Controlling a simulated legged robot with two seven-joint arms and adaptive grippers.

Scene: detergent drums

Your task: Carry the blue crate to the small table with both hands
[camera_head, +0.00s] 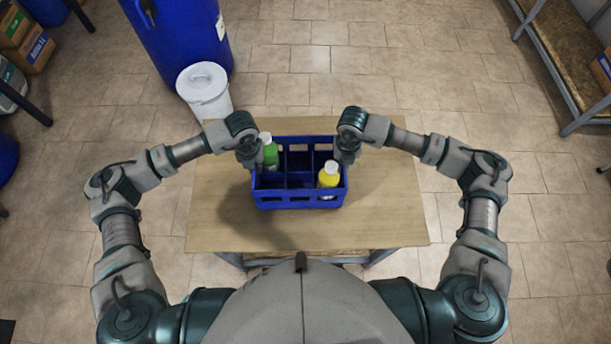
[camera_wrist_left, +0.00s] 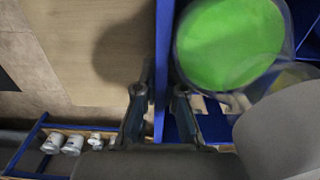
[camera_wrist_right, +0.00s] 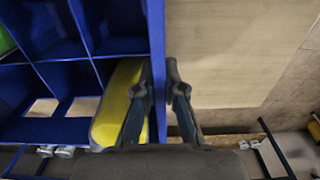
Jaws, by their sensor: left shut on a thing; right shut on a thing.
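The blue crate (camera_head: 284,196) is over the wooden top of the small table (camera_head: 392,205), roughly level. I cannot tell whether its base touches the top. A green bottle with a white cap (camera_head: 270,154) is in its left part and a yellow bottle (camera_head: 328,178) in its front right compartment. My left gripper (camera_head: 252,161) is shut on the crate's left wall, which runs between its fingers (camera_wrist_left: 158,92) in the left wrist view. My right gripper (camera_head: 346,157) is shut on the right wall, between its fingers (camera_wrist_right: 160,80) in the right wrist view.
A white lidded bucket (camera_head: 204,92) and a large blue drum (camera_head: 185,35) stand on the tiled floor beyond the table's far left corner. A shelf rack (camera_head: 570,60) is at the far right. Boxes (camera_head: 25,40) are at the far left. The tabletop around the crate is bare.

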